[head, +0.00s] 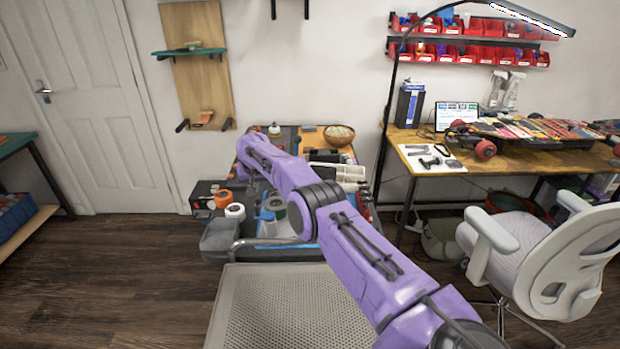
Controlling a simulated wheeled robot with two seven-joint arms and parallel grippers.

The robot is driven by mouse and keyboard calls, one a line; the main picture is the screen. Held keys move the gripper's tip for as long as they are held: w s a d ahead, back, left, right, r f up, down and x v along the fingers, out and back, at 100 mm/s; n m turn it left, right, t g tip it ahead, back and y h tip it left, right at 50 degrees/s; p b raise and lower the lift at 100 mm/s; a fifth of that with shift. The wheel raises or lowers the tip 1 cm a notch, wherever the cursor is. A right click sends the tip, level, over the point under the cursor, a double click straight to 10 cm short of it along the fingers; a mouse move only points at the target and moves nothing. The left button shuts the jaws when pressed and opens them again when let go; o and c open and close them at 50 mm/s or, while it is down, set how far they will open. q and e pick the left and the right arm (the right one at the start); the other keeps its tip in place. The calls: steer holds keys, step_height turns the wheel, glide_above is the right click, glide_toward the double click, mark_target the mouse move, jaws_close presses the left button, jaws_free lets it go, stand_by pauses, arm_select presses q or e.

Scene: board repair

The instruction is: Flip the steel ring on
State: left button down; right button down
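I cannot make out a steel ring in the head view. One purple arm of mine comes in from the lower right and reaches over a cluttered tool cart (268,252). Its far end is at the cart's back left, where the arm itself hides its gripper and whatever is just behind it. My other arm and its gripper are outside the picture. An orange roll (223,198) and a white roll (235,211) are at the cart's left side.
A grey perforated surface (285,305) lies in front of the cart. A wooden bowl (339,135) is at the cart's back. To the right are a workbench (505,160) with skateboards, a lamp (389,110) and an office chair (545,245). The floor (110,275) at left is clear.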

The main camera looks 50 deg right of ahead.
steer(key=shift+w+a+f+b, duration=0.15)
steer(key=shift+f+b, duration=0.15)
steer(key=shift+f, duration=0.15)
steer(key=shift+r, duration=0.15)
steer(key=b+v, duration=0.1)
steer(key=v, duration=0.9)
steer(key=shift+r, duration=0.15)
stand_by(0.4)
